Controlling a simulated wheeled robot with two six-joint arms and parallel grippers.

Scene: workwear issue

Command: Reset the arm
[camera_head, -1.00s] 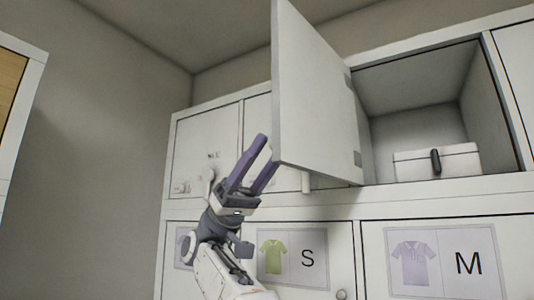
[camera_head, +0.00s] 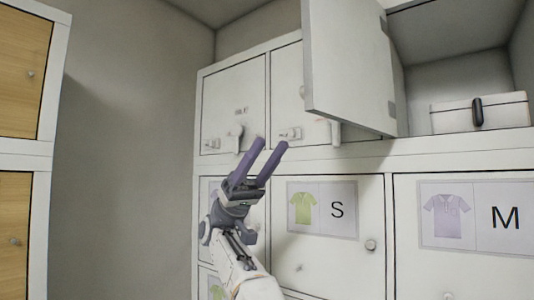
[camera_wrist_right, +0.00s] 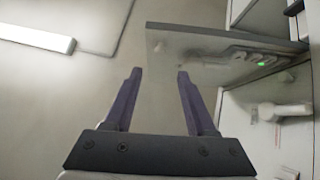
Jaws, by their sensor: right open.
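My right gripper (camera_head: 268,150) is raised in front of the white lockers, with its two purple fingers apart and nothing between them. It also shows in the right wrist view (camera_wrist_right: 158,75), open and empty. An open locker door (camera_head: 348,65) stands out from the upper row, to the right of and above my right gripper in the head view. The door panel also shows in the right wrist view (camera_wrist_right: 205,48), beyond the fingertips. My left gripper is not in view.
The open compartment holds a white box (camera_head: 450,117) with a dark handle. Closed lower doors carry shirt labels, S (camera_head: 322,208) and M (camera_head: 470,215). A cabinet with wooden doors (camera_head: 22,75) stands at the left. Bare wall (camera_head: 130,150) lies between.

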